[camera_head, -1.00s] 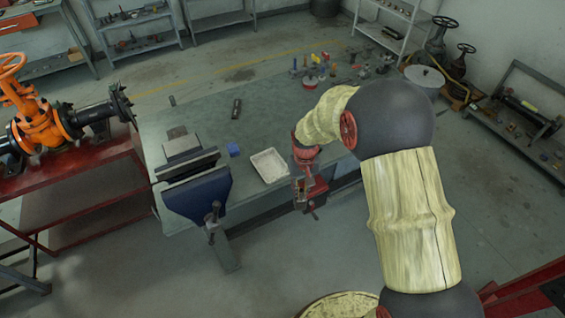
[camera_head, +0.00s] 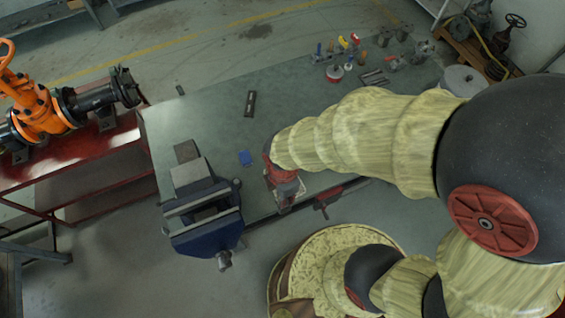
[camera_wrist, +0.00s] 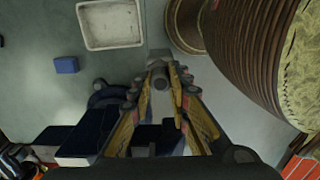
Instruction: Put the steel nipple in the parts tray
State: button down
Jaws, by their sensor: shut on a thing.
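My gripper (camera_wrist: 159,84) is shut on a small grey cylindrical piece, the steel nipple (camera_wrist: 158,76), whose end shows between the fingertips in the wrist view. Most of the nipple is hidden by the fingers. The pale rectangular parts tray (camera_wrist: 110,25) is at the upper left of the wrist view and looks empty. The gripper is to the side of it, apart from it in that picture.
A blue block (camera_head: 245,158) lies on the bench near the blue vise (camera_head: 206,225). A dark flat bar (camera_head: 250,104) lies farther back. Several small parts and bottles crowd the bench's far right. A red-handled item (camera_head: 328,200) is at the front edge.

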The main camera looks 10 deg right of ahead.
jog(key=w+d+f+b, duration=0.1)
jog(key=w+d+f, duration=0.1)
jog(key=w+f, duration=1)
jog(key=shift+w+d+f, duration=0.2)
jog(key=shift+w+f, duration=0.2)
jog(key=shift+w, duration=0.45)
jog(key=shift+f, duration=0.15)
jog(key=c, duration=1.7)
grip_release()
jog(key=shift+o, duration=0.2)
